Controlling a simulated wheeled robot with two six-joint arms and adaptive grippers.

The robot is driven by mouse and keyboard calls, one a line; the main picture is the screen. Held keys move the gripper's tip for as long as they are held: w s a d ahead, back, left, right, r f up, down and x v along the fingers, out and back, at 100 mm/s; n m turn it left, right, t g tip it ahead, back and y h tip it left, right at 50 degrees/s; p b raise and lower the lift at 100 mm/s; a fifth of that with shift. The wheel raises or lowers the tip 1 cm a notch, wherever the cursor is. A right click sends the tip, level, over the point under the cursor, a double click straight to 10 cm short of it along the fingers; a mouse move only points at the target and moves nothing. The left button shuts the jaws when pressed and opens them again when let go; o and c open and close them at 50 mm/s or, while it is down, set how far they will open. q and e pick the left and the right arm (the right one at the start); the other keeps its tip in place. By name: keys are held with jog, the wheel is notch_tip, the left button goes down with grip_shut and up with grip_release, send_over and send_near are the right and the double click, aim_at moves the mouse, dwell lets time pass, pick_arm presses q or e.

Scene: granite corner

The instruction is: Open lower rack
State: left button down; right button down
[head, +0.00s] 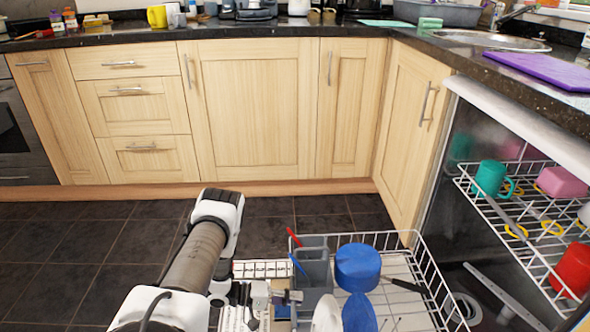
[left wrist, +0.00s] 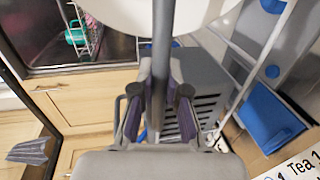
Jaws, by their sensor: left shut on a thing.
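The lower rack (head: 408,304) is a white wire rack, pulled well out of the dishwasher at the lower right in the head view. My left gripper (head: 289,297) is at the rack's left side, beside the grey cutlery basket (head: 312,277). In the left wrist view, my left gripper (left wrist: 158,112) is closed around a thin grey bar (left wrist: 161,60), which appears to belong to the rack. The basket (left wrist: 200,112) is just right of the fingers there. The exact contact is partly hidden by the fingers. My right gripper is not in view.
The lower rack holds a blue cup (head: 357,267), a blue plate (head: 359,314) and a white plate (head: 327,314). Above and right, the upper rack (head: 520,235) carries several mugs. Wooden cabinets (head: 250,110) stand behind; dark floor (head: 70,245) is clear at left.

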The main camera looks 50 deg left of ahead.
pick_arm(q)
jog(key=c, duration=1.2)
grip_release()
jog(key=v, duration=1.2)
